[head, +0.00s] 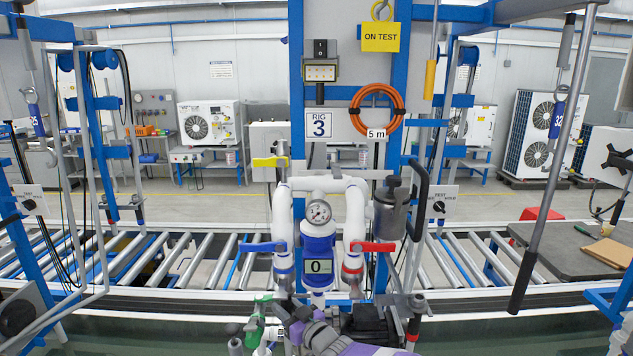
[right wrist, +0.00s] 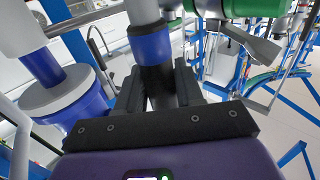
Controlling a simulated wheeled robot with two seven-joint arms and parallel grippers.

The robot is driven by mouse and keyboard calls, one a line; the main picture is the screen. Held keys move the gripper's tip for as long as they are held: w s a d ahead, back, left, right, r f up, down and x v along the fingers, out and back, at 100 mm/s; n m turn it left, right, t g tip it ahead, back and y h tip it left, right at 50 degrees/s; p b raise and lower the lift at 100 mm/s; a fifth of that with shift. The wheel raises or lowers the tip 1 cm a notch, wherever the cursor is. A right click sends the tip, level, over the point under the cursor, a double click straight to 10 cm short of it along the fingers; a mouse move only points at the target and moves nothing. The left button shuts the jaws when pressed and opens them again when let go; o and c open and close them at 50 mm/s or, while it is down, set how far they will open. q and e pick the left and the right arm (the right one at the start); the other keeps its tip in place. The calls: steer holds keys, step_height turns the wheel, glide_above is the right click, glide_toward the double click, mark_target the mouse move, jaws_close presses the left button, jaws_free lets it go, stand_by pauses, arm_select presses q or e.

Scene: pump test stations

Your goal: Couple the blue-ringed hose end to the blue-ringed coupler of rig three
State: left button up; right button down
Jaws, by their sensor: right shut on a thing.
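Rig three stands in the middle of the head view, with its white pipework, a blue lever (head: 263,247) at left and a red lever (head: 372,247) at right. Below the blue lever, the left white pipe (head: 283,225) runs down towards my right gripper (head: 298,315). In the right wrist view the right gripper (right wrist: 160,100) is shut on a dark hose end with a blue ring (right wrist: 150,47). Grey metal (right wrist: 145,10) shows just above the ring; I cannot tell whether it belongs to the hose end or the coupler. My left gripper is not in view.
A pump with a gauge (head: 319,212) and a display (head: 319,267) sits between the pipes. A green fitting (head: 254,328) is close left of the right gripper. A grey canister (head: 389,212) hangs at right. A roller conveyor (head: 130,262) runs behind.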

mark_target(289, 301)
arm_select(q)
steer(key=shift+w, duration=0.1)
arm_select(e)
steer(key=shift+w+r, duration=0.1)
steer(key=shift+r, duration=0.05)
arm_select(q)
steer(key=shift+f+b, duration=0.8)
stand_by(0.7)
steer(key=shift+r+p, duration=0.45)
arm_select(e)
steer(key=shift+r, duration=1.35)
stand_by(0.9)
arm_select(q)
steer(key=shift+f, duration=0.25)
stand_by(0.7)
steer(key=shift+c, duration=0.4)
arm_select(e)
steer(key=shift+r, duration=0.1)
